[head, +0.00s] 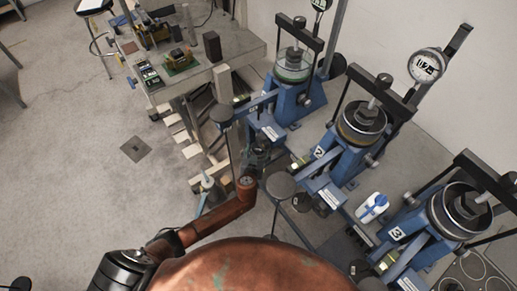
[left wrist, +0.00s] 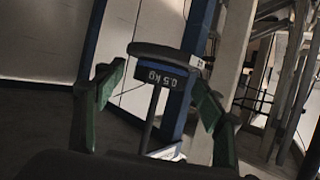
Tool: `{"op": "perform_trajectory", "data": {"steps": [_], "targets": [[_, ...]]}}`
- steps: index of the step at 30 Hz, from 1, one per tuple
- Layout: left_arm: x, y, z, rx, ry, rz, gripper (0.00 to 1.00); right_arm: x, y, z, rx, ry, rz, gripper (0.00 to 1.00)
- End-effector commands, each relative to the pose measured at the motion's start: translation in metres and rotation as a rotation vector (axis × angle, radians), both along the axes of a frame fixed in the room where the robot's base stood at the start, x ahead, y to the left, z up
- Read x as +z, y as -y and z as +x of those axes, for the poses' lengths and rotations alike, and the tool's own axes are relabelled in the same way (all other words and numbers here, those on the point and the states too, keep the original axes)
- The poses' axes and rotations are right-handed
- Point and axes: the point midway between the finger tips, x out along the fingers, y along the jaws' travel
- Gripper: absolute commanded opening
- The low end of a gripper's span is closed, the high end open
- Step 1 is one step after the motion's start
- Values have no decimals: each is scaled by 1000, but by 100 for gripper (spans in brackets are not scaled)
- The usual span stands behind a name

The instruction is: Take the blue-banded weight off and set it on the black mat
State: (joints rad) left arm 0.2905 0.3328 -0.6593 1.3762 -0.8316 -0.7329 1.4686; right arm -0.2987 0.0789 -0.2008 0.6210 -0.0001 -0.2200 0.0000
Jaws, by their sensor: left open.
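My left gripper (head: 258,154) is open in the middle of the head view, beside the blue lever frames. In the left wrist view its two green-padded fingers (left wrist: 157,98) stand apart, with a dark round weight (left wrist: 160,52) marked 0.5 kg ahead of the gap. In the head view dark round discs (head: 281,185) and (head: 222,112) stand near the gripper. I cannot make out the black mat. My right gripper is not in view.
Blue lever frames (head: 352,140) with dial gauges (head: 425,66) stand in a row at the right, the nearest (head: 397,235) marked 3. A workbench (head: 235,50) with small items is at the back. A blue-and-white bottle (head: 372,207) stands between frames. Left floor is mostly clear.

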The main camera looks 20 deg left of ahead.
Motion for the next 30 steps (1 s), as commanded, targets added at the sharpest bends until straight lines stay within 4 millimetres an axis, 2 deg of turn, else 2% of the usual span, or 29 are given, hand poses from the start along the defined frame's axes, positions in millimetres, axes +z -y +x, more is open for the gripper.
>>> {"op": "perform_trajectory", "data": {"steps": [2, 24, 30], "targets": [[0, 0, 0, 0, 0, 0, 64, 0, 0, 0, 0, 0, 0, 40], [0, 0, -1, 0, -1, 0, 13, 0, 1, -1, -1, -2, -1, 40], [1, 0, 0, -1, 2, 0, 11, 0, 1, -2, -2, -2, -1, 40]]}}
